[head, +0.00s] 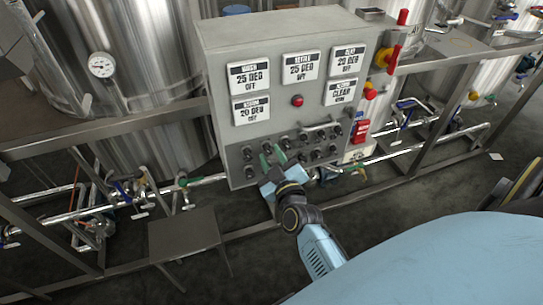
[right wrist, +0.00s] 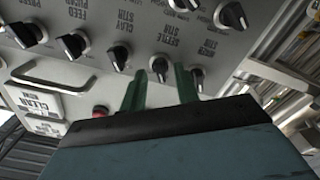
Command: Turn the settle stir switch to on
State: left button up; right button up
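The settle stir switch (right wrist: 159,67) is a black rotary knob on the grey panel, beside a label reading SETTLE STIR in the right wrist view. My right gripper (right wrist: 160,80) is open, with its two green fingers on either side of this knob. Gaps show between the fingers and the knob, so I see no grip on it. In the head view my right gripper (head: 272,160) is at the lower middle of the panel and hides some knobs there. My left gripper is not in view.
The control cabinet (head: 222,90) carries several small displays, a red lamp (head: 297,101) and a metal handle. Steel tanks and pipes stand around the cabinet.

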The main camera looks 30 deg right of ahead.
jog(key=shift+w, duration=0.2)
grip_shut()
